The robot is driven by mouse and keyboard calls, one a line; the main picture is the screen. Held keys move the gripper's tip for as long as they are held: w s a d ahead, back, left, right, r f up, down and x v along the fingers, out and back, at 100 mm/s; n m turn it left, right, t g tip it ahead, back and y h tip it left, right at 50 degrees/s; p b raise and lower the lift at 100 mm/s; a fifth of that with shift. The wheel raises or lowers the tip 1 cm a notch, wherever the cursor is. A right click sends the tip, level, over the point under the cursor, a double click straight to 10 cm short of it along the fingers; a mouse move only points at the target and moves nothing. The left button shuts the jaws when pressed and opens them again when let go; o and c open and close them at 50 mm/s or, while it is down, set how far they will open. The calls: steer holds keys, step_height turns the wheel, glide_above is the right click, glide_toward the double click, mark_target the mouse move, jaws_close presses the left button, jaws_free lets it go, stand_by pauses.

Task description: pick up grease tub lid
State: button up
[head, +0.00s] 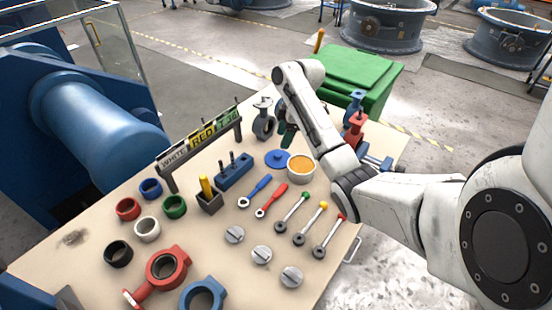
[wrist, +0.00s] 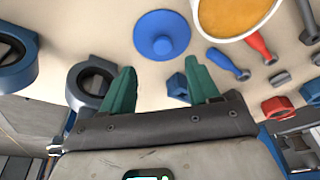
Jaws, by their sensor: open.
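The grease tub lid, a round blue disc with a small knob on top, lies flat on the table in the head view (head: 276,158). In the wrist view the lid (wrist: 162,35) is beyond my fingertips, with bare table between. The white grease tub (head: 301,174), full of orange grease, stands uncovered just right of the lid; it also shows in the wrist view (wrist: 242,14). My gripper (head: 288,138) has green fingers and is behind the lid in the head view.
A grey valve body (head: 264,122) stands left of my gripper, and red and blue valves (head: 355,130) stand to its right. A blue block with pegs (head: 233,172), a blue-handled tool (head: 256,190) and a red-handled tool (head: 272,200) lie nearby. A sign rack (head: 203,141) stands at the left edge.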

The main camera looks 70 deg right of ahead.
mark_target(278, 154)
steer(key=shift+x, duration=3.45)
steer(key=shift+s+a, duration=0.1)
steer(key=shift+s, duration=0.05)
steer(key=shift+c, duration=0.2)
steer(key=c, duration=1.1)
